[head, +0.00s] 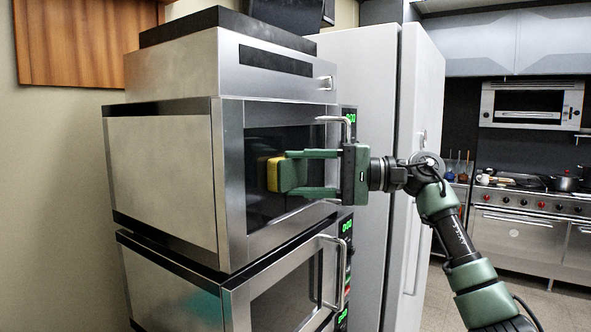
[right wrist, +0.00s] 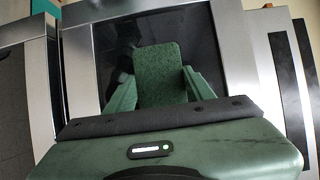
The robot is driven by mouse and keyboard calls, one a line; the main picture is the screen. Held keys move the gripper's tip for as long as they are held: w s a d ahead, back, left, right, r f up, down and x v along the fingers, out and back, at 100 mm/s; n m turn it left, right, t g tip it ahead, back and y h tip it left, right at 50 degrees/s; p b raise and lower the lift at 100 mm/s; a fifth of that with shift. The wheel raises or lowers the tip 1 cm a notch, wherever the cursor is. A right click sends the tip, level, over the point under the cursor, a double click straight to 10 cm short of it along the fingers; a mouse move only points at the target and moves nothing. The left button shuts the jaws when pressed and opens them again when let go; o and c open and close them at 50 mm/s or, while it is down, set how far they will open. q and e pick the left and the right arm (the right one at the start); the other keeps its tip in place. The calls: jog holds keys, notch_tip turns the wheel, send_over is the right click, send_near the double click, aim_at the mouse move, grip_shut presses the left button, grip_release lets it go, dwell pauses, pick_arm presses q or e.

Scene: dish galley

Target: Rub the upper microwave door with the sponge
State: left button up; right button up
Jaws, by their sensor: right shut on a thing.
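The upper microwave (head: 165,175) has a steel-framed door with a dark glass window (head: 280,136) and a bar handle at its right. My right gripper (head: 287,173) is in front of this door, shut on a sponge (head: 272,175). The sponge is yellow on one side and green on the other, and its yellow side faces the door. It is at the glass; whether it touches I cannot tell. In the right wrist view the sponge's green face (right wrist: 160,65) shows between the fingers, with the dark door glass (right wrist: 195,40) behind it. My left gripper is not in view.
A lower microwave (head: 175,285) with its own bar handle (head: 338,272) stands directly below. A steel unit (head: 175,68) sits on top. A tall pale fridge (head: 420,110) stands close to the right. A stove (head: 525,220) is farther right, with open floor before it.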

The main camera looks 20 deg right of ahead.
aim_at(281, 178)
jog(key=shift+w+d+r+p, duration=0.15)
jog(key=shift+w+d+p, duration=0.45)
jog(key=shift+d, duration=0.1)
jog(key=shift+w+d, duration=0.25)
jog(key=shift+d, duration=0.1)
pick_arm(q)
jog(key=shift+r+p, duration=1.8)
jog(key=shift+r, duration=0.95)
pick_arm(e)
jog(key=b, duration=0.4)
jog(key=shift+f, duration=0.25)
jog(key=shift+s+a+f+b, duration=0.15)
jog(key=shift+s+a+b, duration=0.35)
jog(key=shift+b, duration=0.4)
jog(key=shift+s+a+b, duration=0.65)
jog(key=shift+a, duration=0.3)
jog(key=shift+s+a+b, duration=0.45)
jog(key=shift+a+b, duration=0.15)
jog(key=shift+s+a+b, duration=0.55)
jog(key=shift+s+a, duration=0.2)
jog(key=shift+a, duration=0.2)
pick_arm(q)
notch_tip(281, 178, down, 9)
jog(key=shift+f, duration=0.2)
pick_arm(e)
jog(key=shift+r, duration=0.2)
